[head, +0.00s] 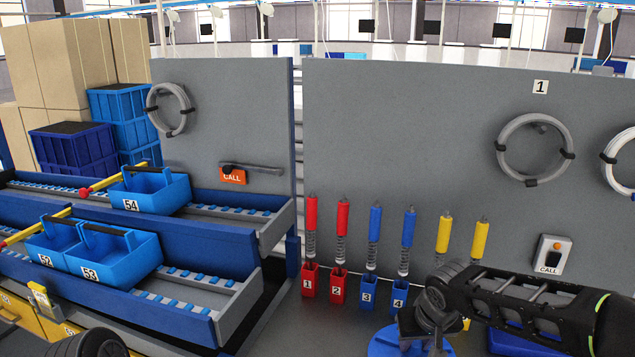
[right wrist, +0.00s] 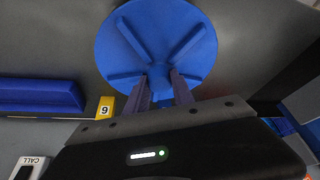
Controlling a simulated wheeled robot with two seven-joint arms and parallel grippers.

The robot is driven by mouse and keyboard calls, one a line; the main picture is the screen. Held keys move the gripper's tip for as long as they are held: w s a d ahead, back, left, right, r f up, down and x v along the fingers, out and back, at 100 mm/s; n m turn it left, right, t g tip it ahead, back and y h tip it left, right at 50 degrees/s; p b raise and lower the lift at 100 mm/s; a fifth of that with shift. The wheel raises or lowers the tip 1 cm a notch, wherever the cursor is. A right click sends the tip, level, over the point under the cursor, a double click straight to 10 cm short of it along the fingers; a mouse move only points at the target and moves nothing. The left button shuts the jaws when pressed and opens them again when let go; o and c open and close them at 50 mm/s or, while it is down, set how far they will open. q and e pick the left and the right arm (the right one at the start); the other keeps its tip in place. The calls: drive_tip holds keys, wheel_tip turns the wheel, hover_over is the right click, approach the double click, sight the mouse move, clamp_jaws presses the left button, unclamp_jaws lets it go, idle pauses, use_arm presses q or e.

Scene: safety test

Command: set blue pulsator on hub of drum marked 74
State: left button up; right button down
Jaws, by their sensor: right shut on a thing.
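The blue pulsator (head: 384,344) is a round disc at the bottom of the head view, partly hidden by my right gripper (head: 418,340). In the right wrist view the pulsator (right wrist: 190,50) shows its ribbed face, with ribs running out from a central knob. My right gripper (right wrist: 163,88) is shut on that knob, and the disc is held beyond the fingertips. No drum, hub or number 74 is in view. My left gripper is not in view.
Numbered red (head: 309,283), blue (head: 369,292) and yellow holders stand along the grey panel (head: 420,130), with coiled tools above. Blue bins, including 54 (head: 165,199) and 53 (head: 130,262), sit on roller racks at left. A blue tray (head: 510,344) lies at the lower right.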

drive_tip(key=shift+w+d+m, duration=0.1)
drive_tip(key=shift+w+m, duration=0.2)
drive_tip(key=shift+s+r, duration=0.1)
drive_tip(key=s, duration=0.3)
drive_tip(key=shift+s, duration=0.35)
